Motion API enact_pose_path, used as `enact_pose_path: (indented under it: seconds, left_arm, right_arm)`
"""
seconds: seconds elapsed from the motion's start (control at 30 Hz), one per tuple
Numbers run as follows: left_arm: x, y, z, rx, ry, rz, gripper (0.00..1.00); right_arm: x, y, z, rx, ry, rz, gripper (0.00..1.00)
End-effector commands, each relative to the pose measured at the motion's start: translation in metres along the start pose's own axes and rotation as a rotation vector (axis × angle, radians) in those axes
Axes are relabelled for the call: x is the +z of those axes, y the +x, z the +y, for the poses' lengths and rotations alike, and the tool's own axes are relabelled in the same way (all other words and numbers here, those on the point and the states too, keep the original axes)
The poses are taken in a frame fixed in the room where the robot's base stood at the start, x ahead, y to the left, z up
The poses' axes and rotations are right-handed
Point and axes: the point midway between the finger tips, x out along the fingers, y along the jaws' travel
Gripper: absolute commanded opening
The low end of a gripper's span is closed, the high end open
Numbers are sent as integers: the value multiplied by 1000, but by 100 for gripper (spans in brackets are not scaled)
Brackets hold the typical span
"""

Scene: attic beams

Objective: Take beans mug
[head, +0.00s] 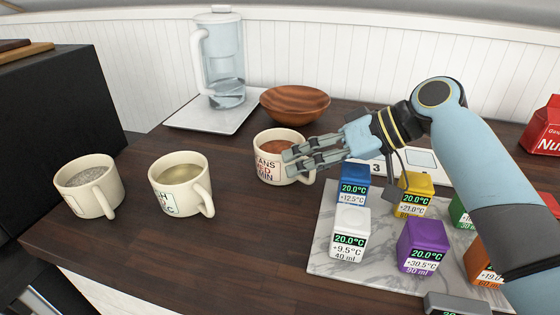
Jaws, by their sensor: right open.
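The beans mug (268,167) is cream with dark lettering that reads partly "ANS" and holds something reddish-brown. It stands upright on the dark wooden counter, below the wooden bowl. My right gripper (290,162) reaches in from the right, open, with its fingers at the mug's right side and overlapping its lettering and handle in the picture. I cannot tell whether the fingers touch the mug. Part of the mug's right side and handle is hidden behind them. My left gripper is not in view.
Two other cream mugs, one with yellowish liquid (178,190) and one with grey contents (86,190), stand to the left. A marble board (322,254) with several coloured cubes lies at right. A pitcher (220,62) and a wooden bowl (296,103) stand behind. The front middle counter is clear.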

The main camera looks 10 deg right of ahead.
Motion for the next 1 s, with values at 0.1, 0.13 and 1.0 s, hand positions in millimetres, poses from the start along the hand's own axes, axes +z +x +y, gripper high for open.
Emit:
enact_pose_path:
  seconds: [0.1, 0.13, 1.0]
  left_arm:
    - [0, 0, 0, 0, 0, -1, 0]
    - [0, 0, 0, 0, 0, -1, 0]
    - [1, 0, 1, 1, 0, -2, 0]
  right_arm:
    - [0, 0, 0, 1, 0, 0, 68]
    - [0, 0, 0, 1, 0, 0, 68]
    - [1, 0, 1, 2, 2, -2, 0]
